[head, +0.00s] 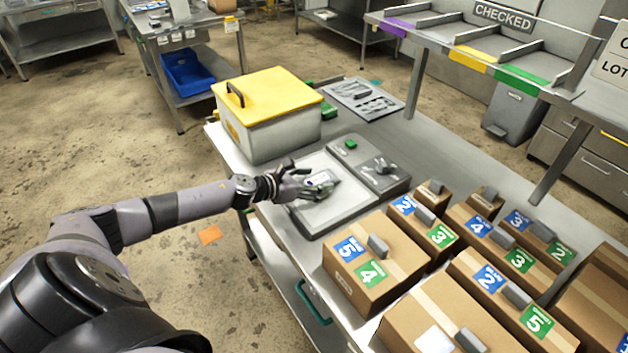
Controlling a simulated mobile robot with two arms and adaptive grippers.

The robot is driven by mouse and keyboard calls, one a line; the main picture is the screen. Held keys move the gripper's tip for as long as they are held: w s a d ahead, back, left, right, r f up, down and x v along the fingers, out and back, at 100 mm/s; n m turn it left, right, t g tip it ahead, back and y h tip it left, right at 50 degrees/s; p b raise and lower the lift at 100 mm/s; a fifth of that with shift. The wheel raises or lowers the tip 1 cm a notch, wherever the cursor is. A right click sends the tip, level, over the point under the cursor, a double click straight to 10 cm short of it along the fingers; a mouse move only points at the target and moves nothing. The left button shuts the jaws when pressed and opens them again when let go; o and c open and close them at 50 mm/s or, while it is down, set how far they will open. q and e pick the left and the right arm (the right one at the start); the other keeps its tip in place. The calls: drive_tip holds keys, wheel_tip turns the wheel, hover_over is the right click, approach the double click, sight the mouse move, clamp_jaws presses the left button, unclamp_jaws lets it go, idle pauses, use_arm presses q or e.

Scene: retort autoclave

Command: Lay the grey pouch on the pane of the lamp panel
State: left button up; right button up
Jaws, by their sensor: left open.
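The lamp panel (322,222) lies on the steel table, a flat grey unit with a pale pane (312,165). The grey pouch (329,188), with a small white label, is over the middle of the pane and looks to lie on it. My left gripper (303,186) is at the pouch's left side, low over the pane, with its fingers open. The fingers cover part of the pouch, so I cannot tell whether they touch it. My right gripper is out of view.
A grey bin with a yellow lid (262,94) stands behind the panel. A grey tray with cutouts (362,98) lies farther back. Several numbered cardboard boxes (376,258) crowd the table on the right. A raised shelf (440,40) marked CHECKED runs along the far side.

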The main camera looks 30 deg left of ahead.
use_arm(q)
drive_tip(key=shift+s+f, duration=0.15)
drive_tip(key=shift+r+p, duration=0.25)
drive_tip(key=shift+p, duration=0.05)
drive_tip(key=shift+s+a, duration=0.1)
drive_tip(key=shift+s, duration=0.1)
drive_tip(key=b+v, duration=0.2)
drive_tip(key=v, duration=0.6)
drive_tip(key=shift+b, duration=0.4)
drive_tip(key=shift+r+v, duration=0.25)
drive_tip(key=shift+v, duration=1.55)
drive_tip(key=shift+w, duration=0.1)
drive_tip(key=shift+f, duration=0.1)
